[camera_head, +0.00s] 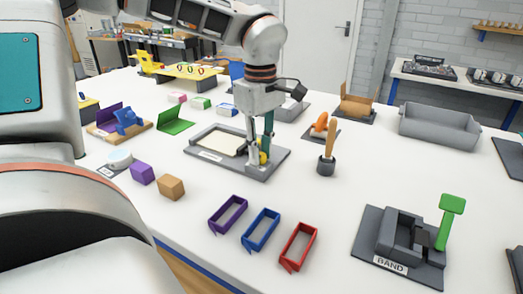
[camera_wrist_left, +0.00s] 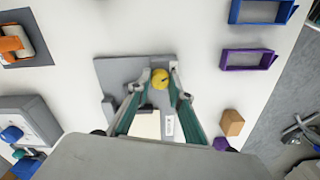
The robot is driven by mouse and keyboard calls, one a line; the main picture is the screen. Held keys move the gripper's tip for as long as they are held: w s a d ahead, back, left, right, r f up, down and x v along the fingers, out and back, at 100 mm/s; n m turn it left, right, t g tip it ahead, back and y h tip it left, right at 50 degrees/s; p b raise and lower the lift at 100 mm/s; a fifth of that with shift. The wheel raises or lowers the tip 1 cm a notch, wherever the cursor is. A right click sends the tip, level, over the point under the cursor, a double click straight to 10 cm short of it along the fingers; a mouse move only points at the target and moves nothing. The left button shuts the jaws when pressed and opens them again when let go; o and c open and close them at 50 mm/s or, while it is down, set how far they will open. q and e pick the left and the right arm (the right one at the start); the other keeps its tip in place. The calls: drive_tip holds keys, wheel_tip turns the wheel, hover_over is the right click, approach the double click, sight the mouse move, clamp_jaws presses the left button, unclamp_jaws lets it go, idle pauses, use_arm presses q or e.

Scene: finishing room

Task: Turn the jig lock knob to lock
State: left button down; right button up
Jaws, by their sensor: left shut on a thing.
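The jig is a grey plate (camera_head: 277,160) with a pale cream panel (camera_head: 217,141) and a small white label, in the middle of the table. Its yellow lock knob (camera_head: 263,158) stands at the plate's near right part and is partly hidden by a finger. My left gripper (camera_head: 258,153) reaches down from above and is shut on the knob. In the left wrist view the round yellow knob (camera_wrist_left: 160,79) sits between the two fingertips, with a small dark mark on its top. My right gripper is not in view.
An orange-handled tool in a dark holder (camera_head: 326,167) stands close right of the jig. Purple, blue and red frames (camera_head: 261,230) lie in front, with purple and tan blocks (camera_head: 171,187) to the left. A band fixture with a green lever (camera_head: 450,215) is at front right.

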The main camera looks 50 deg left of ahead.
use_arm(q)
drive_tip(key=m, duration=0.5)
drive_tip(key=shift+m, duration=0.4)
idle(0.4)
drive_tip(key=c, duration=1.8)
unclamp_jaws()
wheel_tip(320, 180, up, 12)
drive_tip(key=shift+r, duration=0.1)
